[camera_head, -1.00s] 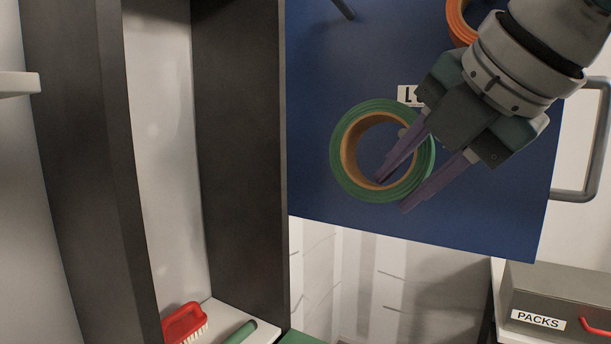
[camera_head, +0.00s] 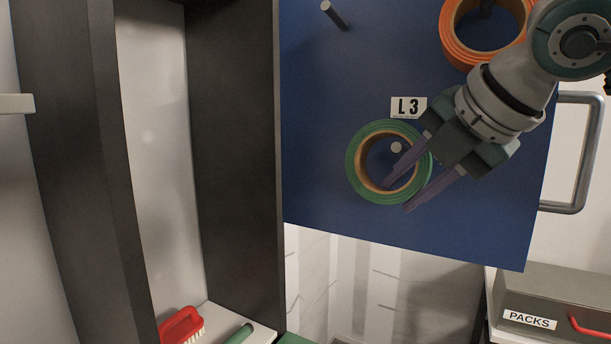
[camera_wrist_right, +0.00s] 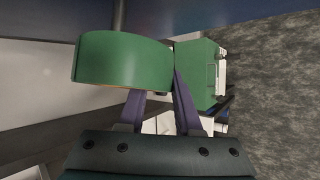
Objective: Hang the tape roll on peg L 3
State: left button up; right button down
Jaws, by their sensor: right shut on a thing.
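The green tape roll (camera_head: 362,181) with a tan core is in my right gripper (camera_head: 397,196). One purple finger is inside the core and the other outside the ring at its lower right. The roll's open side faces the head camera. The round end of peg L 3 (camera_head: 396,147) shows inside the hole, near its top. The label L 3 (camera_head: 408,107) is on the blue panel just above the roll. In the right wrist view the roll (camera_wrist_right: 122,60) is seen edge-on between the fingers and the panel, with a gap to the panel. My left gripper is not in view.
The blue panel (camera_head: 330,130) has a bare peg (camera_head: 333,14) at upper left and an orange roll (camera_head: 460,45) on another peg at upper right. A grey handle (camera_head: 578,150) is at right. A PACKS box (camera_head: 560,285) and red brush (camera_head: 180,325) are below.

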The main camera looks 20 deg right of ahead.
jog(key=shift+w+d+p, duration=0.35)
jog(key=shift+w+d, duration=0.05)
jog(key=shift+d, duration=0.1)
jog(key=shift+w+d+f+b, duration=0.3)
jog(key=shift+f+b, duration=0.1)
jog(key=shift+b, duration=0.2)
jog(key=shift+w+d+f+b, duration=0.15)
jog(key=shift+w+d+b, duration=0.1)
jog(key=shift+b, duration=0.5)
jog(key=c, duration=0.5)
grip_release()
